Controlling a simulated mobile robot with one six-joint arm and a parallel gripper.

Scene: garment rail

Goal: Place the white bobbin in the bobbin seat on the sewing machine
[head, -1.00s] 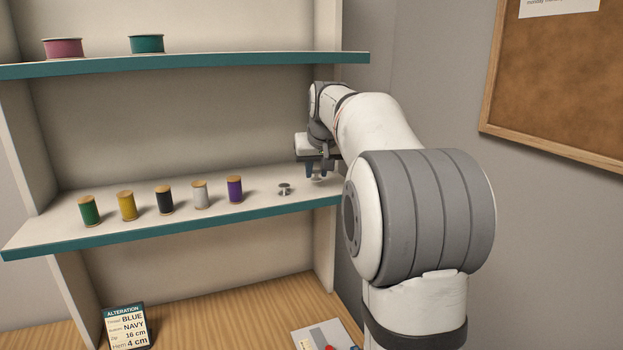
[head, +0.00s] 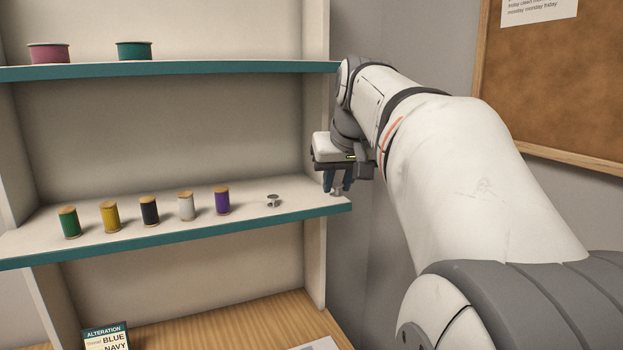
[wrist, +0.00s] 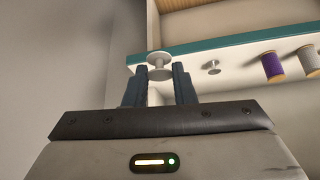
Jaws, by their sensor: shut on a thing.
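My gripper (head: 338,184) is shut on a white bobbin (wrist: 159,66) at the right end of the middle shelf (head: 180,240). In the wrist view the bobbin sits between the two dark fingertips, with its pale round flange facing up. In the head view only the lower part of the bobbin (head: 337,191) shows below the fingers. I cannot tell whether it touches the shelf. A second, greyer bobbin (head: 273,200) stands on the shelf to the left; it also shows in the wrist view (wrist: 212,67). The sewing machine and its bobbin seat are not in view.
Several thread spools, such as the purple spool (head: 222,201), stand in a row farther left. An upper shelf (head: 190,69) is above, and its right end is close to my arm. A wooden surface (head: 220,325) with an alteration card (head: 106,337) lies below.

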